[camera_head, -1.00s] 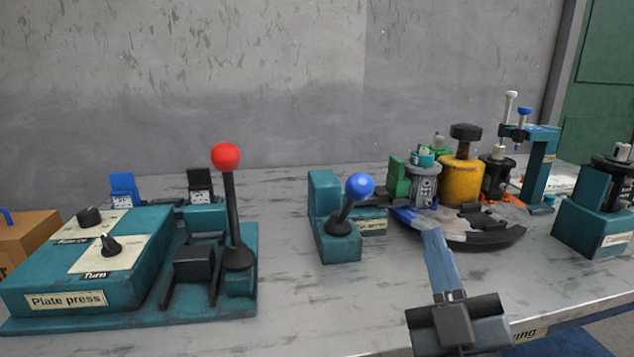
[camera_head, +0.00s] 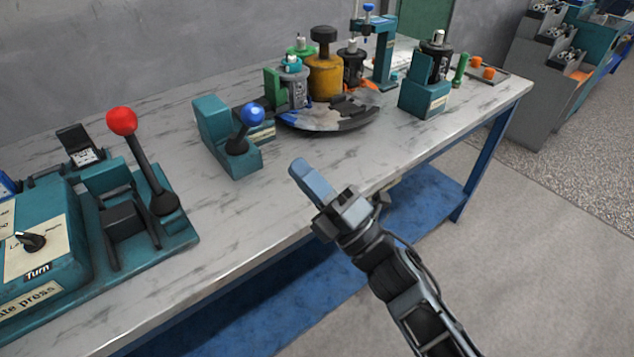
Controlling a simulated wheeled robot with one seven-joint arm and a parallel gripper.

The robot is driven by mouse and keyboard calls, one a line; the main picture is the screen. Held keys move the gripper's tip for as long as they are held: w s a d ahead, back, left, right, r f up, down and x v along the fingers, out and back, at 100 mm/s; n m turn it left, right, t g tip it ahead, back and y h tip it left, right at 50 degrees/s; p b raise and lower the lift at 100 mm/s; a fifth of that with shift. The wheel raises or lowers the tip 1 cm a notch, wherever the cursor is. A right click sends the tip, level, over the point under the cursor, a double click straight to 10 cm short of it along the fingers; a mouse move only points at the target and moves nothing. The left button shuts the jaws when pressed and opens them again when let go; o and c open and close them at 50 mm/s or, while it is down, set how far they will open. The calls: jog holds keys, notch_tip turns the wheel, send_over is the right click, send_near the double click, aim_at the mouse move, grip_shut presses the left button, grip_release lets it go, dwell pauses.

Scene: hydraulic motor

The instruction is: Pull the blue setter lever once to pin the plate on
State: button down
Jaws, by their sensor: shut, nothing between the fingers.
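The setter lever has a blue ball knob (camera_head: 253,114) on a short black stick, on a teal block (camera_head: 228,140) on the table. The lever leans to the right. My gripper (camera_head: 300,168) is shut and empty, its fingers pointing up and left. It is in front of and to the right of the lever, apart from it, near the table's front edge. A round turntable (camera_head: 330,118) behind it carries several motor parts, among them a grey body (camera_head: 293,88) and a yellow cylinder (camera_head: 325,78). I cannot make out the plate or its pins.
A red-knobbed lever (camera_head: 122,121) rises from the plate press (camera_head: 40,245) at left. A teal station (camera_head: 424,97) and a teal stand (camera_head: 384,55) are at right. The table top (camera_head: 245,205) is clear between press and gripper.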

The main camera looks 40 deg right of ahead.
aim_at(258, 109)
jog(key=p+x, duration=0.1)
jog(key=x, duration=0.7)
jog(key=shift+w+r+p, duration=0.1)
jog(key=shift+r+p, duration=0.1)
jog(key=shift+p, duration=0.3)
jog(key=p, duration=0.1)
jog(key=r+p, duration=0.1)
jog(key=shift+w+r+g+h+p, duration=0.15)
jog(key=shift+w+g+h+p, duration=0.15)
jog(key=shift+g+p, duration=0.1)
jog(key=shift+w+r+g+p, duration=0.35)
jog(key=shift+r+p, duration=0.25)
jog(key=shift+p, duration=0.6)
jog(key=shift+w+r+m+p, duration=0.35)
jog(key=shift+w+p, duration=0.2)
jog(key=shift+p, duration=0.25)
jog(key=w+r, duration=0.1)
jog(key=w, duration=0.1)
jog(key=w+r+p, duration=0.1)
jog(key=w, duration=0.1)
jog(key=w+r, duration=0.1)
jog(key=w, duration=0.1)
jog(key=shift+w+d+r+p, duration=0.1)
jog(key=shift+w+r+p, duration=0.05)
jog(key=shift+r+p, duration=0.25)
jog(key=shift+w+r, duration=0.2)
jog(key=shift+w, duration=0.75)
